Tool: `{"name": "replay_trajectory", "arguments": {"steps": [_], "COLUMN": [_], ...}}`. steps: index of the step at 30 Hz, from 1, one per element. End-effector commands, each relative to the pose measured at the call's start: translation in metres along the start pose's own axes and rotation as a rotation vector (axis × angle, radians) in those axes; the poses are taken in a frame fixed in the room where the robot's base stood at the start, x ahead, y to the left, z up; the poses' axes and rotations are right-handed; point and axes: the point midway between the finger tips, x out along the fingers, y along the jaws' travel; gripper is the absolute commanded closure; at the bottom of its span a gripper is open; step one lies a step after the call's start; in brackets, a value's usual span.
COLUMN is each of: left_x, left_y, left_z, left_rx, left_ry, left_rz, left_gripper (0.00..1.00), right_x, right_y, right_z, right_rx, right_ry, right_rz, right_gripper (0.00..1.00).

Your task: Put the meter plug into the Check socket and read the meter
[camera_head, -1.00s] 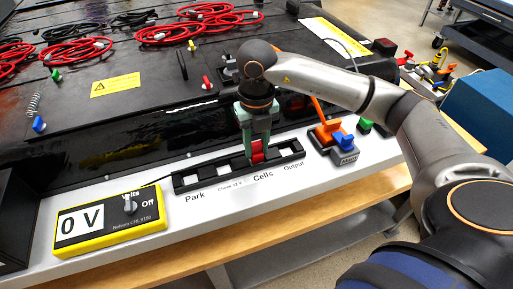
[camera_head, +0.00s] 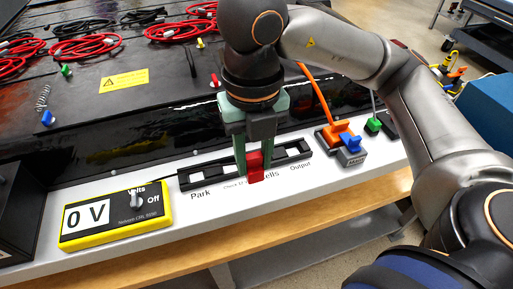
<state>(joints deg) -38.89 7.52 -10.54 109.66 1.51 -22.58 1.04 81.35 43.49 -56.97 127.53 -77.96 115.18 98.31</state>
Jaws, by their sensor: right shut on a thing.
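The red meter plug (camera_head: 255,168) is between the fingers of my right gripper (camera_head: 254,150), which is shut on it. The plug appears held above the front of the black socket strip (camera_head: 184,181), overlapping the "Cells" label. The strip's labels read Park, a small Check label, Cells and Output; the plug and fingers hide part of its middle. The yellow meter (camera_head: 158,224) lies left of the strip and its display (camera_head: 87,215) reads 0 V. Its knob (camera_head: 137,200) sits by the words Volts and Off. My left gripper is not in view.
An orange plug (camera_head: 333,130) with a cable and a blue piece (camera_head: 353,143) on a grey block stand right of the strip. A green block (camera_head: 373,125) is beyond them. Red cable coils (camera_head: 95,45) lie on the black pack. The white ledge is clear in front.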

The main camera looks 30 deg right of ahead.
Motion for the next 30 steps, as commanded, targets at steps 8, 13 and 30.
{"name": "replay_trajectory", "arguments": {"steps": [8,13,30], "left_x": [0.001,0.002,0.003], "left_y": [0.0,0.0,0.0], "left_z": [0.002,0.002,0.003], "left_rx": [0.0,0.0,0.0], "left_ry": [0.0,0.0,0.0], "left_rz": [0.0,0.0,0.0], "left_gripper": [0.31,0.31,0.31], "right_x": [-0.001,-0.001,-0.001], "right_y": [0.005,0.008,0.018], "right_z": [0.019,0.033,0.077], "right_rx": [0.002,0.003,0.002], "right_ry": [0.001,0.0,0.001], "right_rz": [0.001,0.001,0.001], "right_gripper": [1.0,1.0,1.0]}}
